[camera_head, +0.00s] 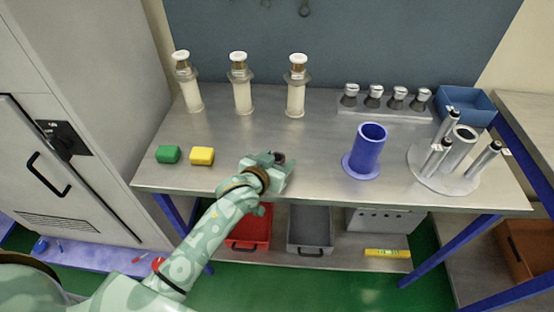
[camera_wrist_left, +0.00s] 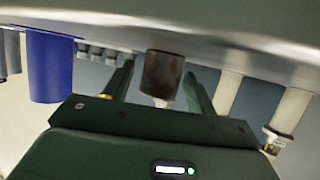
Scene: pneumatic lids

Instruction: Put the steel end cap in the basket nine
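A small dark, brownish cap-like piece (camera_head: 279,158) stands on the bench near its front edge; in the left wrist view (camera_wrist_left: 163,75) it has a pale tip. It may be the steel end cap, but I cannot be sure. My left gripper (camera_head: 268,165) is low at the piece and partly hides it. In the left wrist view its fingers (camera_wrist_left: 158,88) are apart, one on each side of the piece, with gaps showing. No number is readable on any basket, so I cannot tell which is basket nine. My right gripper is out of view.
A red bin (camera_head: 248,229) and grey bin (camera_head: 310,229) sit below the bench; a blue bin (camera_head: 464,105) stands at back right. A blue cylinder (camera_head: 367,150), rod stand (camera_head: 440,183), capped row (camera_head: 385,103), white columns (camera_head: 243,97), green block (camera_head: 167,154) and yellow block (camera_head: 202,156) surround free bench.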

